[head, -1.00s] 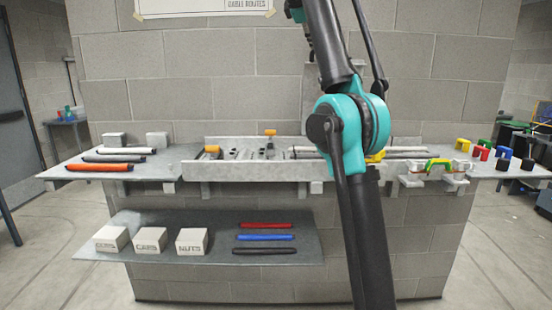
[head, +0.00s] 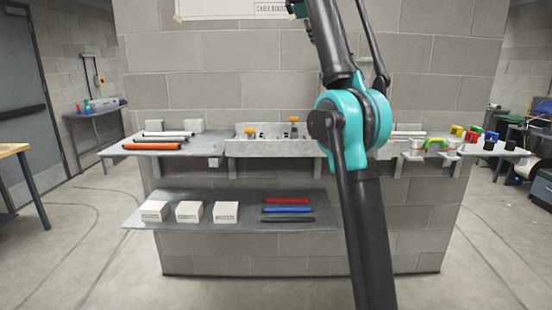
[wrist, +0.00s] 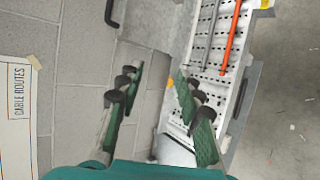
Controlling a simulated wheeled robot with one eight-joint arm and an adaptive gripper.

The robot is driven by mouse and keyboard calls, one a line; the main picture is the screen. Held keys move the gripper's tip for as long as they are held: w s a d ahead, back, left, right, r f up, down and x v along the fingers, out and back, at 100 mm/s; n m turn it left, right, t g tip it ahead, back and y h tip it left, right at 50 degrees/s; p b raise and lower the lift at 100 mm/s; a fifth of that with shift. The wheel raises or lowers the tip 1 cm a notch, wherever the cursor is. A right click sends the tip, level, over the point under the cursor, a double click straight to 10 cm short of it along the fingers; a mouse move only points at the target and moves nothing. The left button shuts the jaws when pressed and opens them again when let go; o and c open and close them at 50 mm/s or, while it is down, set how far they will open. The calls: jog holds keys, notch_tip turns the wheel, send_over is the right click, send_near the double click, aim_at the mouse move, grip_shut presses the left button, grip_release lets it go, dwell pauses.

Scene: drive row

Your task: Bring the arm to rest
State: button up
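My arm (head: 350,130), black with teal joints, rises through the middle of the head view and runs out of the top edge. My gripper is outside the head view.
The upper shelf (head: 165,150) holds rods at left, a grey channel (head: 270,147) and coloured pieces at right. The lower shelf (head: 240,235) holds labelled boxes and coloured rods. A wooden-topped table (head: 12,150) stands at far left. The floor before the wall is clear.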

jog(key=d+f+m+g+y, duration=0.1)
jog(key=d+f+m, duration=0.15)
jog(key=f, duration=0.65)
jog(key=d+f+m+g, duration=0.1)
jog(key=f+m+g, duration=0.15)
jog(key=f, duration=0.75)
jog(key=s+d+f+m+y, duration=0.1)
jog(key=s+f+m, duration=0.15)
jog(key=f, duration=0.65)
jog(key=s+d+f+m, duration=0.2)
jog(key=s+f, duration=0.2)
jog(key=f, duration=0.5)
jog(key=s+f+m+g+y, duration=0.2)
jog(key=s+f+m, duration=0.4)
jog(key=s+f, duration=2.5)
notch_tip(320, 180, down, 3)
jog(key=shift+s+r+y, duration=0.1)
jog(key=shift+s+y, duration=0.2)
jog(key=shift+y, duration=0.2)
jog(key=shift+d, duration=0.1)
